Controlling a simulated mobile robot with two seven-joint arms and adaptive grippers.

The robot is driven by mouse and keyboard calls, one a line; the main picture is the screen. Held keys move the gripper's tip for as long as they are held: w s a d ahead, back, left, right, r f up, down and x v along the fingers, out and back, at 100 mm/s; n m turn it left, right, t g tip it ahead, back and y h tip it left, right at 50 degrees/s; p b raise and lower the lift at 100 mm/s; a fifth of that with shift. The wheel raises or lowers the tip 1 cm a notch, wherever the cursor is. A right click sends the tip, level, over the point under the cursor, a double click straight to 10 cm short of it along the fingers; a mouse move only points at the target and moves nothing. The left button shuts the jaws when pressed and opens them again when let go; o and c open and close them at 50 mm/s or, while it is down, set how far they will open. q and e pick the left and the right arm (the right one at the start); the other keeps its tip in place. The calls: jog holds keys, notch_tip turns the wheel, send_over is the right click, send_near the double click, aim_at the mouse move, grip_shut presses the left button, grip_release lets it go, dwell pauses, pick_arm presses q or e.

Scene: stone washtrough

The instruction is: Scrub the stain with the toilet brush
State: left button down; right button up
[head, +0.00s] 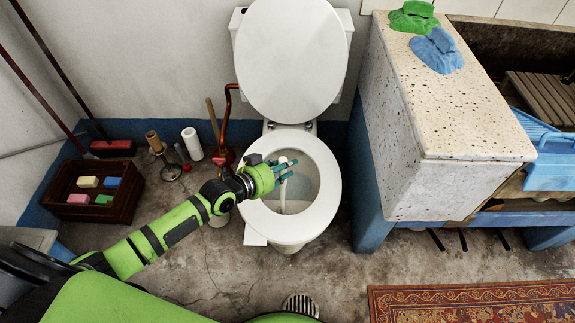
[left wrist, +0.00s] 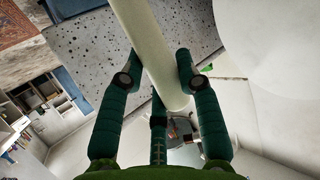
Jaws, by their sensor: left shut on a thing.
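My left gripper (head: 280,172) reaches over the open toilet bowl from the left. It is shut on the toilet brush (head: 283,194), a pale, slender stick that points down into the bowl. In the left wrist view, the brush's cream, round handle (left wrist: 143,38) lies between the dark green fingers of the left gripper (left wrist: 160,72). The brush head is too small to make out. The white toilet (head: 327,190) has its lid (head: 292,60) raised and its seat ring down. I cannot make out a clear stain in the bowl. My right gripper does not show.
A speckled stone washtrough (head: 465,120) stands close on the right, with green (head: 412,18) and blue cloths (head: 437,50) on top. A dark crate (head: 105,197) with sponges stands at the left. A patterned rug (head: 470,303) lies front right. The floor before the toilet is mostly clear.

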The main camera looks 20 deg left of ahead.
pick_arm(q)
jog(key=shift+s+a+f, duration=0.1)
jog(key=shift+s+f, duration=0.05)
jog(key=shift+f, duration=0.2)
jog(key=w+b, duration=0.1)
jog(key=w+a+b, duration=0.1)
jog(key=w+b, duration=0.1)
jog(key=shift+w+a+b, duration=0.25)
jog(key=shift+a+b, duration=0.05)
jog(key=shift+a, duration=0.05)
jog(key=shift+w+a+b, duration=0.2)
jog(key=shift+w+b, duration=0.5)
jog(key=shift+w, duration=0.1)
jog(key=shift+w+d+r, duration=0.1)
jog(key=shift+d, duration=0.1)
